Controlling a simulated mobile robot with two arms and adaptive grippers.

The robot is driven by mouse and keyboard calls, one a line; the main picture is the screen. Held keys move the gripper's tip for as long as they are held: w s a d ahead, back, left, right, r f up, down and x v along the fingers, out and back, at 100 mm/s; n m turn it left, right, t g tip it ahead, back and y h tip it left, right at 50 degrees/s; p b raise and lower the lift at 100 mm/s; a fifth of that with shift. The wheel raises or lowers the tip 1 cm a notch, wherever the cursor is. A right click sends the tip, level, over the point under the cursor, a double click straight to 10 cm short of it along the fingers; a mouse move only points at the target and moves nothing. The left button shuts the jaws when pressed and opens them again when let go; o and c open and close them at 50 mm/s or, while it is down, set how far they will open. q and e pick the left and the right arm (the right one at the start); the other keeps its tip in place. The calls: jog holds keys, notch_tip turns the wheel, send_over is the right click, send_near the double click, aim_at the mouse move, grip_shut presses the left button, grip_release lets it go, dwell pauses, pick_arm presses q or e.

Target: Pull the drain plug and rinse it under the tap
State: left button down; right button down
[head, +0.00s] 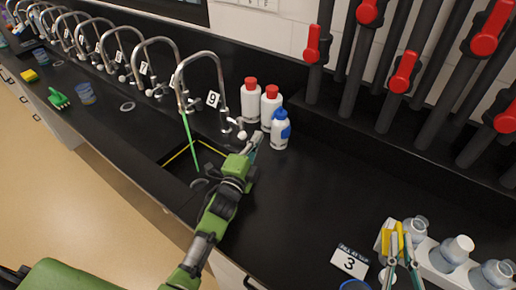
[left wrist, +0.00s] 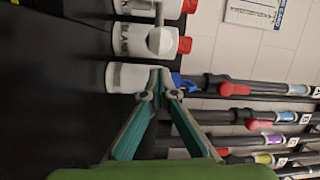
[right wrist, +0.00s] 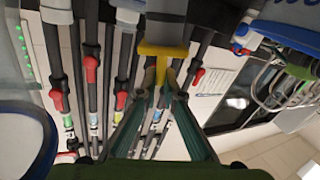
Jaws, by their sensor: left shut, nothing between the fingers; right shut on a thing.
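Tap 9 (head: 219,85) is a curved metal spout over a black sink (head: 168,165) with a yellow line along its edge. A thin green stream (head: 190,140) runs down from the spout. My left gripper (head: 257,138) is shut and empty beside the tap's base and the bottles; its closed tips show in the left wrist view (left wrist: 160,82). My right gripper (head: 400,240) is shut on a yellow T-shaped piece (right wrist: 163,50), above the counter at lower right. I cannot tell whether this piece is the drain plug. My left arm hides part of the sink.
Two red-capped bottles (head: 250,100) and a blue-capped bottle (head: 280,130) stand right of the tap. White-capped bottles (head: 458,249) and a "3" card (head: 349,262) are near my right gripper. Dark pipes with red handles (head: 404,72) rise behind. The middle counter is clear.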

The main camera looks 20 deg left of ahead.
pick_arm(q)
jog(key=shift+s+a, duration=0.2)
jog(key=shift+a, duration=0.3)
jog(key=shift+s+a, duration=0.15)
jog(key=shift+a, duration=0.35)
jog(key=shift+a+f, duration=0.1)
jog(key=shift+a, duration=0.05)
pick_arm(e)
jog(key=shift+r, duration=0.3)
